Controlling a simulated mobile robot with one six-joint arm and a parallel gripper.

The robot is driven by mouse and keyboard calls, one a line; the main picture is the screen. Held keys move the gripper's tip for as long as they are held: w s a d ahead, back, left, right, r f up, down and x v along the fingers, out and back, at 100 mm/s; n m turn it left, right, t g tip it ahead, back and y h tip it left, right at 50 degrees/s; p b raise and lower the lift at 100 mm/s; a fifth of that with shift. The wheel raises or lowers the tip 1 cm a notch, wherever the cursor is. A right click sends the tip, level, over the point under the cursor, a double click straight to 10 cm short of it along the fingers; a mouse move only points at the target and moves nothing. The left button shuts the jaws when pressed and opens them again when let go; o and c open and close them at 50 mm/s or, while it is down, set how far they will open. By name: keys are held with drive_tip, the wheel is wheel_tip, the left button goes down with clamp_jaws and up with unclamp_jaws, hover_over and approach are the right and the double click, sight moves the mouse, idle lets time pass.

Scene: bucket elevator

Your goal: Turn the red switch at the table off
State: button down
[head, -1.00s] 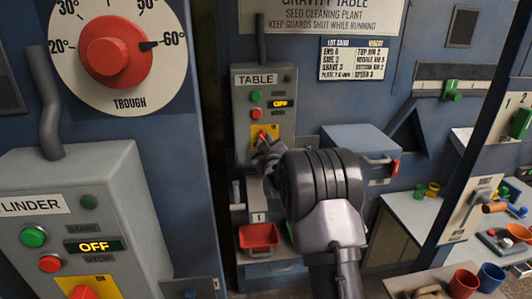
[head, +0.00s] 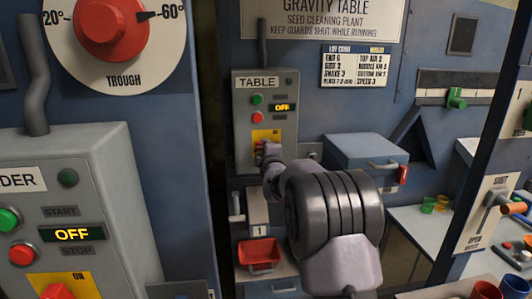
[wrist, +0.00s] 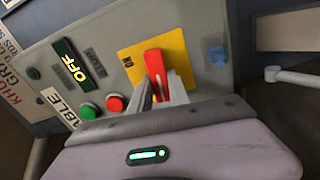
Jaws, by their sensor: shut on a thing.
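The grey TABLE control box (head: 240,140) hangs on the blue wall in the head view. Its display (head: 282,107) is lit and reads OFF; it also shows in the wrist view (wrist: 72,65). The red switch (wrist: 155,65) sits on a yellow plate (wrist: 178,48) marked ON at one edge. In the wrist view its handle stands roughly across the direction of that mark. My gripper (wrist: 162,90) is shut on the handle, a finger on each side. In the head view my gripper (head: 268,150) covers most of the switch.
A green button (wrist: 89,111) and a red button (wrist: 115,103) are close beside my fingers. A blue box with a handle (head: 370,150) juts out to the right. A red bin (head: 258,253) is below. Another grey control box (head: 95,150) stands near at left, its display also OFF.

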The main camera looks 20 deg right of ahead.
drive_tip(key=shift+n, duration=0.5)
drive_tip(key=shift+b, duration=0.3)
drive_tip(key=c, duration=1.2)
unclamp_jaws()
drive_tip(key=shift+c, duration=0.2)
drive_tip(key=p+v, duration=0.1)
drive_tip(key=v, duration=1.6)
drive_tip(key=shift+s, duration=0.2)
drive_tip(key=shift+a+r, duration=0.1)
